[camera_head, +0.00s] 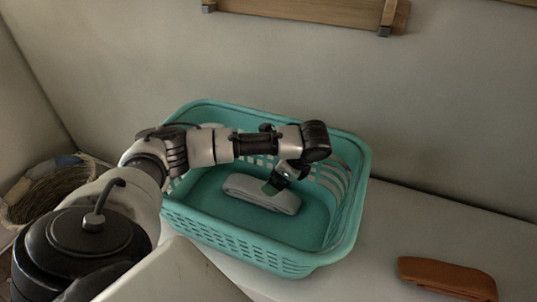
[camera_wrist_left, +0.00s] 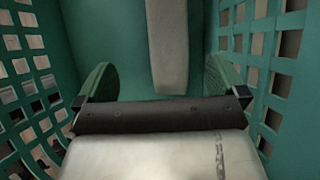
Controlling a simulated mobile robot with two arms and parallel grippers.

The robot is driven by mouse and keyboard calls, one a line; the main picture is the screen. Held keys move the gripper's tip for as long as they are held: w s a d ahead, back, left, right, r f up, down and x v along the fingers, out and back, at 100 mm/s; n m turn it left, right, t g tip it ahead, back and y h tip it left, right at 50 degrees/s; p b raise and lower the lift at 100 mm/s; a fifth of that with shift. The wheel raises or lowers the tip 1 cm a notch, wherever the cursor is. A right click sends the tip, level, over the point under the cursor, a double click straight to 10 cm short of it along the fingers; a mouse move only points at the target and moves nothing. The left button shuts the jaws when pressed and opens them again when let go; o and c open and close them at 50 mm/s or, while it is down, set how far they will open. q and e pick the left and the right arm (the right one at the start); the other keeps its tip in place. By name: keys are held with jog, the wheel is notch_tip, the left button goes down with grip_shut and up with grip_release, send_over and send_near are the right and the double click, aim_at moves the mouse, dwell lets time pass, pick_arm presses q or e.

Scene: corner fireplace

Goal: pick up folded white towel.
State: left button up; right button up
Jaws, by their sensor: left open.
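The folded white towel (camera_head: 262,192) lies flat on the floor of a teal plastic basket (camera_head: 352,200). It looks light grey in this light. In the left wrist view the towel (camera_wrist_left: 168,45) shows as a pale strip at the top middle, beyond the fingers. My left arm reaches over the basket from the left. My left gripper (camera_head: 274,187) points down inside the basket at the towel. In the wrist view its two green fingers (camera_wrist_left: 160,82) are wide apart with nothing between them. In the head view the wrist hides part of the basket's back. My right gripper is not in view.
The basket's slotted walls (camera_wrist_left: 268,50) rise close on both sides of my left gripper. The basket stands on a pale surface against a wall. A wicker basket (camera_head: 52,192) stands lower left.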

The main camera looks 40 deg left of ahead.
aim_at(261, 193)
pick_arm(q)
jog(key=shift+w+a+f, duration=0.2)
jog(key=shift+w+f, duration=0.05)
jog(key=shift+f, duration=0.3)
jog(key=shift+a+f, duration=0.15)
jog(key=shift+f, duration=0.1)
jog(key=x, duration=0.4)
jog(key=shift+s+a+f, duration=0.1)
jog(key=shift+s+a, duration=0.1)
jog(key=shift+s, duration=0.05)
jog(key=x, duration=0.5)
jog(key=shift+w+a+f, duration=0.25)
jog(key=shift+w+f, duration=0.05)
jog(key=shift+w, duration=0.05)
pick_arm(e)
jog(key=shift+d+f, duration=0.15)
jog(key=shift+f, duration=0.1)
pick_arm(q)
jog(key=shift+c, duration=0.2)
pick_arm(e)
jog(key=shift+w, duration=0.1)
pick_arm(q)
jog(key=c, duration=1)
jog(key=shift+r, duration=0.2)
